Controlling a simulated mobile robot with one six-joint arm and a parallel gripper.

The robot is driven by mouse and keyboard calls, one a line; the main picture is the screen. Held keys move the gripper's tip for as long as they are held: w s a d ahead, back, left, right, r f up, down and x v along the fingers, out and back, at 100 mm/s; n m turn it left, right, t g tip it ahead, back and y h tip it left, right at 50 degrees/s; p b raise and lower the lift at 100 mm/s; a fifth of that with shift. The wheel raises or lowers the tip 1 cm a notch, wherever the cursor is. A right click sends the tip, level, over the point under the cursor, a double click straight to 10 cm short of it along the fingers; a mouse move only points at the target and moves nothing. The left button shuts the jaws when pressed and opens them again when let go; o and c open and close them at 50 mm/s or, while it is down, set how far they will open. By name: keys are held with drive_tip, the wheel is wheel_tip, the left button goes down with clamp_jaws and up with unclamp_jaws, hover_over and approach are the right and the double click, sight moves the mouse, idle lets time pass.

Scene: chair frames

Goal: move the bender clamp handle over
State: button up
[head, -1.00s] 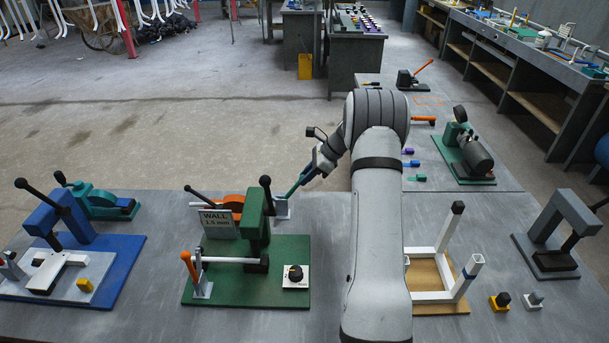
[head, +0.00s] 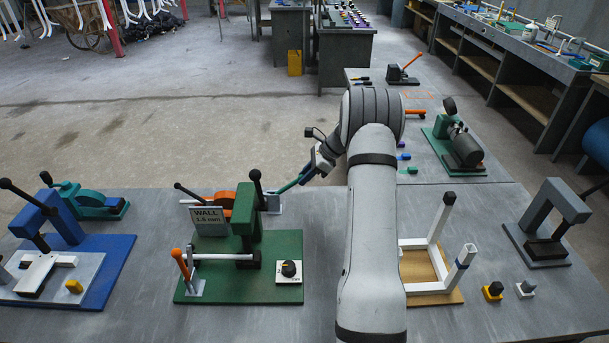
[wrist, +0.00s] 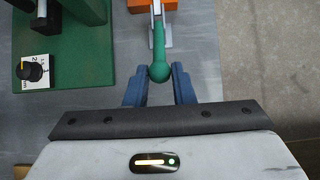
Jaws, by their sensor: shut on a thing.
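The green clamp handle (head: 288,185) has a round knob end. It rises from a pale bracket (head: 274,203) behind the bender, tilted up to the right. My gripper (head: 309,174) is at its upper end. In the wrist view, the handle (wrist: 159,55) runs away from me and its knob sits between the blue fingers of my gripper (wrist: 159,84), which are shut on it. The green bender (head: 245,218) stands on a green base plate to the left. Part of the knob's grip is hidden in the head view.
An orange-handled clamp (head: 187,275) and a white tube (head: 222,257) are at the bender's front. A sign (head: 208,216) stands behind it. A white frame (head: 435,287) on a wooden board lies right of my arm. A blue press (head: 45,220) stands at the left.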

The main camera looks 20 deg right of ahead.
drive_tip(key=shift+f, duration=0.1)
drive_tip(key=shift+s+d+f+b, duration=0.15)
drive_tip(key=shift+d+f+b, duration=0.25)
drive_tip(key=shift+f, duration=0.3)
drive_tip(key=shift+s+d+f+b, duration=0.15)
drive_tip(key=shift+d+f+b, duration=0.2)
drive_tip(key=shift+f, duration=0.3)
drive_tip(key=shift+s+d+f+b, duration=0.1)
drive_tip(key=shift+d+f+b, duration=0.1)
drive_tip(key=shift+f, duration=0.2)
drive_tip(key=shift+d+f+b, duration=0.1)
drive_tip(key=shift+f+b, duration=0.1)
drive_tip(key=shift+f, duration=0.15)
drive_tip(key=o, duration=0.8)
drive_tip(key=shift+o, duration=0.2)
